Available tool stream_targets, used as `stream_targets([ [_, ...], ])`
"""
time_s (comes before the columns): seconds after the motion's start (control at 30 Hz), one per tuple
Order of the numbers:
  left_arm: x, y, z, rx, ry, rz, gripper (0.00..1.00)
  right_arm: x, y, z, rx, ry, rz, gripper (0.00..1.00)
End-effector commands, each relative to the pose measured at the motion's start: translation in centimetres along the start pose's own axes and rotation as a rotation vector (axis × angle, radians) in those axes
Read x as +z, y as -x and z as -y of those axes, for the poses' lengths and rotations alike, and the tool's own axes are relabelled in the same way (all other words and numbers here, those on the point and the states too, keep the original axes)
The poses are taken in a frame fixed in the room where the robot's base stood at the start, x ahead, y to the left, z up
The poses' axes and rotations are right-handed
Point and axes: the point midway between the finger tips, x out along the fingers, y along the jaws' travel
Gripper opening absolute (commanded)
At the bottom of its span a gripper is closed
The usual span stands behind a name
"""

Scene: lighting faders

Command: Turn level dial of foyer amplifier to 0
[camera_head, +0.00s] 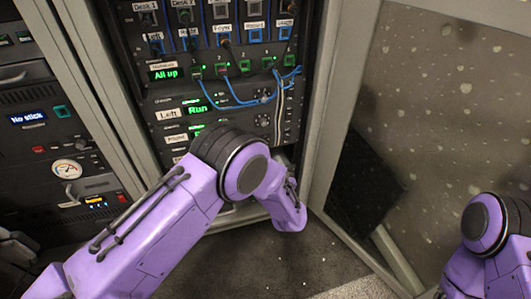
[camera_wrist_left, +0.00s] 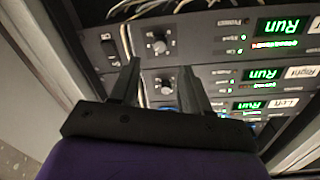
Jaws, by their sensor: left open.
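In the left wrist view, upside down, several amplifier units are stacked. The unit below, labelled "Right" (camera_wrist_left: 302,72), has another dial partly visible between my fingers. My left gripper (camera_wrist_left: 161,72) is open and empty, its fingertips just short of the topmost unit's dial; contact cannot be judged. In the head view my arm hides this gripper and the lower amplifiers.
Loose cables also cross the top of the wrist view. A second rack (camera_head: 60,150) stands at the left. A speckled panel (camera_head: 440,110) stands at the right, with open floor (camera_head: 290,265) in front.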

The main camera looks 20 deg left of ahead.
Motion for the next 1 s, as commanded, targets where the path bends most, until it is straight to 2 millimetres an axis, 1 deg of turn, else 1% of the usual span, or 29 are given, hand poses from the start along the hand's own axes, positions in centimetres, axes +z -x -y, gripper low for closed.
stream_targets([
  [0.03, 0.7, -1.3, -0.1, -0.005, 0.004, 0.0, 0.47, 0.6, -1.2, 0.1, 0.0, -0.001, 0.001, 0.43],
  [0.1, 0.8, -2.9, -0.1, -0.003, 0.003, 0.0, 0.47, 1.0, -2.0, 0.2, 0.0, -0.002, 0.003, 0.43],
  [0.2, 0.7, -4.9, -0.1, -0.003, 0.003, 0.0, 0.47, 1.4, -2.8, 0.3, 0.0, -0.003, 0.005, 0.43],
  [0.3, 0.5, -6.2, -0.1, -0.001, 0.002, 0.0, 0.47, 1.8, -3.3, 0.3, 0.0, -0.003, 0.007, 0.43],
  [0.43, 0.2, -6.9, 0.0, 0.001, 0.0, 0.0, 0.47, 1.9, -3.4, 0.3, -0.001, -0.004, 0.008, 0.43],
  [0.63, 0.1, -7.0, 0.0, 0.002, -0.001, 0.0, 0.47, 1.8, -3.3, 0.3, -0.001, -0.004, 0.008, 0.43],
  [0.67, 0.1, -7.0, 0.0, 0.002, -0.001, 0.0, 0.44, 1.8, -3.3, 0.3, -0.001, -0.004, 0.008, 0.43],
  [0.7, 0.1, -7.0, 0.0, 0.002, -0.001, 0.001, 0.31, 1.8, -3.3, 0.3, -0.001, -0.004, 0.008, 0.43],
  [0.8, 0.1, -7.0, 0.0, 0.002, -0.001, 0.001, 0.0, 1.8, -3.3, 0.3, -0.001, -0.004, 0.008, 0.43],
  [1.0, 0.2, -6.9, 0.0, 0.002, 0.002, 0.001, 0.0, 1.8, -3.3, 0.3, -0.001, -0.004, 0.008, 0.43],
])
